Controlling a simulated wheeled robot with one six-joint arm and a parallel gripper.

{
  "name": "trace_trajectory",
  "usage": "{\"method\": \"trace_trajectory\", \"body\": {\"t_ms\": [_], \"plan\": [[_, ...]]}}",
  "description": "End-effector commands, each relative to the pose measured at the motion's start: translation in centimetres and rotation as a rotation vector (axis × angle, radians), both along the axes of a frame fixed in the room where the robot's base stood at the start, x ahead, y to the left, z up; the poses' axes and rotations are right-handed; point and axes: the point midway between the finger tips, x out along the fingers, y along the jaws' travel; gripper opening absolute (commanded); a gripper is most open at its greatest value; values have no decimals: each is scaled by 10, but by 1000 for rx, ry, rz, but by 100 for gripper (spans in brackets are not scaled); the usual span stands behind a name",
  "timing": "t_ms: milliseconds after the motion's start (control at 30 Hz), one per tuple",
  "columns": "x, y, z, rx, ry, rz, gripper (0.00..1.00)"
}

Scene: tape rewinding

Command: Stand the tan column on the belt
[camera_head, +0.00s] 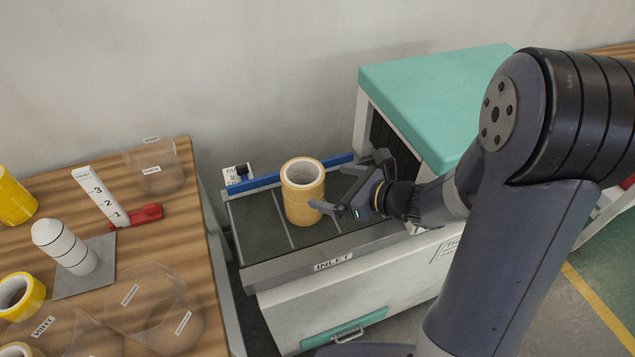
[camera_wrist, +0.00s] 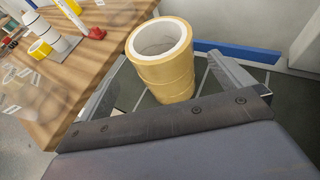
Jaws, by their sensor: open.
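The tan column (camera_head: 303,197) is a stack of tan tape rolls with a hollow white core. It stands upright on the dark belt (camera_head: 260,225) at the inlet, and it also shows in the wrist view (camera_wrist: 165,75). My gripper (camera_head: 335,190) is just to the right of the column in the head view, with its jaws open. In the wrist view the two fingers (camera_wrist: 167,85) stand wide apart with the column between or just beyond them. I cannot tell whether either finger touches it.
A blue rail (camera_head: 262,181) runs along the belt's back. A teal-topped machine (camera_head: 430,85) stands at the right. The wooden table (camera_head: 190,215) at the left holds a white post (camera_head: 65,247), a red-based scale (camera_head: 103,197), yellow rolls (camera_head: 20,294) and clear containers (camera_head: 155,305).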

Motion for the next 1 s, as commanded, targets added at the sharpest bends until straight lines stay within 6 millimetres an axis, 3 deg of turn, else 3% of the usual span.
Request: {"method": "trace_trajectory", "body": {"t_ms": [100, 300, 1000], "plan": [[-8, -15, 7, -1, -1, -4, 100], [-16, -26, 13, 0, 0, 0, 100], [-17, -28, 13, 0, 0, 1, 100]]}}
